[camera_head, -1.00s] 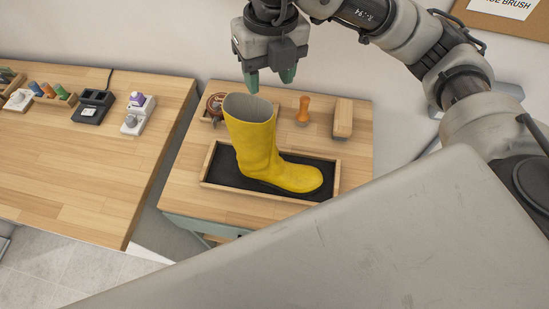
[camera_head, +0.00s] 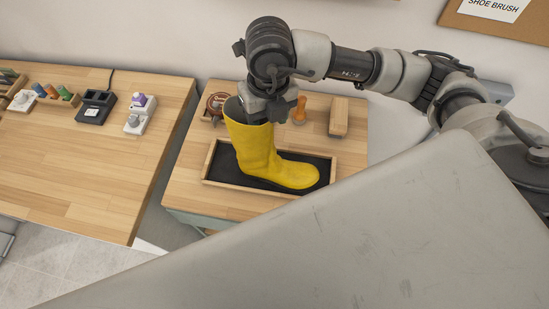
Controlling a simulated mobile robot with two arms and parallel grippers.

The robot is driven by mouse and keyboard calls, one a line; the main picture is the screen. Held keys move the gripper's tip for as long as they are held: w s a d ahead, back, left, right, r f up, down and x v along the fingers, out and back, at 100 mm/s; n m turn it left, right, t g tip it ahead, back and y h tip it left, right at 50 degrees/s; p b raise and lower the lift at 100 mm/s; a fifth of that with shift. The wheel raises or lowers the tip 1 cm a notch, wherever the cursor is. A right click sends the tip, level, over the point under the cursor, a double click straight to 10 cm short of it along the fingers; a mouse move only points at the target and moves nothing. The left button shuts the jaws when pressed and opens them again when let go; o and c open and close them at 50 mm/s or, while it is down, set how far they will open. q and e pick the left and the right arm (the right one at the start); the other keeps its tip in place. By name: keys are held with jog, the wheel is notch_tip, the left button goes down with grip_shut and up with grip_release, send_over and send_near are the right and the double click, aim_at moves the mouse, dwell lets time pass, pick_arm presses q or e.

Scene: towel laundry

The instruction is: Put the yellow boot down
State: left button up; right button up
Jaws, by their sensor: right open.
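The yellow boot (camera_head: 257,153) stands upright on the black mat of a shallow wooden tray (camera_head: 222,180) on the small table. Its toe points right. My right gripper (camera_head: 262,118) is open and is at the top of the boot shaft, pointing down. Its fingertips are hidden behind or inside the boot's rim, so I cannot tell whether they touch it. The left gripper is not in view.
A wooden-handled tool (camera_head: 300,111) and a wooden brush (camera_head: 339,117) stand behind the tray. A round tin (camera_head: 216,103) is at the back left. A larger wooden table (camera_head: 75,160) to the left holds small devices. A gap separates the tables.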

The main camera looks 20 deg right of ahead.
jog(key=shift+c, duration=0.4)
grip_shut()
